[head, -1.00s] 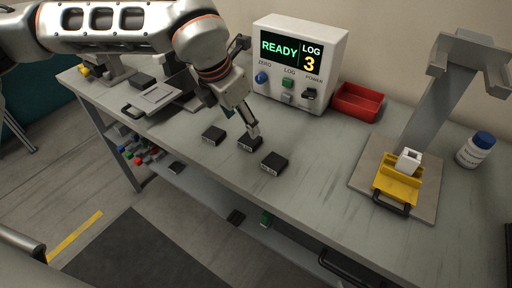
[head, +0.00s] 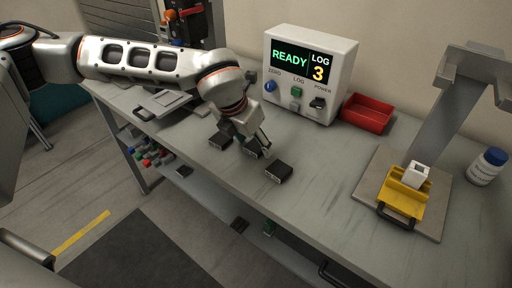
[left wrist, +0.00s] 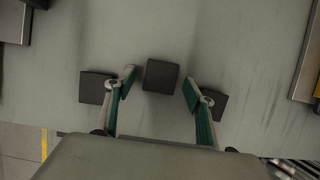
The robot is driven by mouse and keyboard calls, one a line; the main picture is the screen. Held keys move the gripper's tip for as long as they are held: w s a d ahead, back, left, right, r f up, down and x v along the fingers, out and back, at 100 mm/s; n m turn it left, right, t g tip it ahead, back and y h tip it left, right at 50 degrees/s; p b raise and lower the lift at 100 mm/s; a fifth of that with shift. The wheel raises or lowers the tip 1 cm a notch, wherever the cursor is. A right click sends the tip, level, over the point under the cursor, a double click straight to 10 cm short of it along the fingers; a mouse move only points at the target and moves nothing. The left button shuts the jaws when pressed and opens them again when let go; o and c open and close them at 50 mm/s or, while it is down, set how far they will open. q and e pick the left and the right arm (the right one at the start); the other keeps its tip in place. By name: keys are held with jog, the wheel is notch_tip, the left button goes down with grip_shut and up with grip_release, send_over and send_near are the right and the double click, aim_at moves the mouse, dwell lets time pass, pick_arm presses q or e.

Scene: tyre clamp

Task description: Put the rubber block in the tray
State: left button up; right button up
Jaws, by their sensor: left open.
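Three black blocks lie in a row on the grey bench: a left one (head: 220,140), a middle one (head: 252,153) and a right one (head: 279,172). I cannot tell by look which is the rubber block. My left gripper (head: 250,143) is open, pointing down over the middle block and partly hiding it. In the left wrist view, the middle block (left wrist: 161,76) lies between the spread fingertips (left wrist: 159,86), with gaps on both sides. The outer blocks are partly behind the fingers. A red tray (head: 366,114) stands empty at the back. My right gripper is out of view.
A white instrument (head: 308,72) reading READY and LOG 3 stands behind the blocks. To the right are a yellow holder (head: 403,201) with a white piece (head: 417,175), a grey stand (head: 440,110) and a white bottle (head: 486,167). The bench between blocks and stand is clear.

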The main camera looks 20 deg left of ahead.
pick_arm(q)
jog(key=shift+f, duration=0.1)
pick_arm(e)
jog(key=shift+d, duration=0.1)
pick_arm(q)
jog(key=c, duration=1.3)
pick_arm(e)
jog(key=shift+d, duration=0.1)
